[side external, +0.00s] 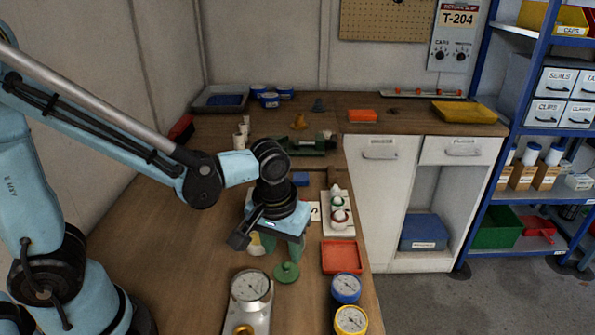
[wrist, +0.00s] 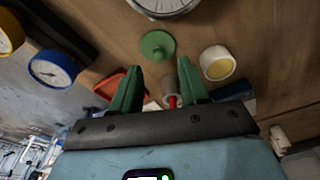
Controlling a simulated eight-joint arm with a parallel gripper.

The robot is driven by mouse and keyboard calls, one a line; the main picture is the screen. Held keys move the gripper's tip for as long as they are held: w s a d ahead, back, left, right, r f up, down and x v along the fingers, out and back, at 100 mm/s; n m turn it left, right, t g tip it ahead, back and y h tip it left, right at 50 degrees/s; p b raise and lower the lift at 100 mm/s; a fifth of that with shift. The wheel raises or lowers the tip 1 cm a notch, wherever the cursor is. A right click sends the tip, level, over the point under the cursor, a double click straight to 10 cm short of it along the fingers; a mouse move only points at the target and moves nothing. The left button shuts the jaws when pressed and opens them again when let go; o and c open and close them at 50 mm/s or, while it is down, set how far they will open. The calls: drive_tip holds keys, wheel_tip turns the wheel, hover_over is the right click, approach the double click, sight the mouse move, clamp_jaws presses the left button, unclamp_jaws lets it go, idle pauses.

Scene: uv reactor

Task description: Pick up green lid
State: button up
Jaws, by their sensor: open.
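The green lid (side external: 286,272) is a round green disc with a raised knob, lying on the wooden bench. It also shows in the wrist view (wrist: 157,46), above and beyond my fingertips. My gripper (wrist: 158,80) is open, with two green fingers apart and nothing between them at the tips. In the side view my gripper (side external: 276,238) is just behind the lid, apart from it. A white and yellow round piece (wrist: 217,62) lies to the right of the lid in the wrist view. It is partly hidden behind my gripper in the side view.
A gauge on a stand (side external: 250,288) is close in front of the lid. An orange-red tray (side external: 341,257), a blue gauge (side external: 346,288) and a yellow gauge (side external: 351,320) stand to the right. A white panel with fittings (side external: 338,214) lies behind the tray. Bench is clear at left.

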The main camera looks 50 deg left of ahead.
sight(286, 263)
drive_tip(key=shift+w+f, duration=0.15)
drive_tip(key=shift+f, duration=0.95)
drive_tip(key=shift+w+f, duration=0.15)
drive_tip(key=shift+f, duration=0.9)
drive_tip(key=shift+c, duration=0.3)
clamp_jaws()
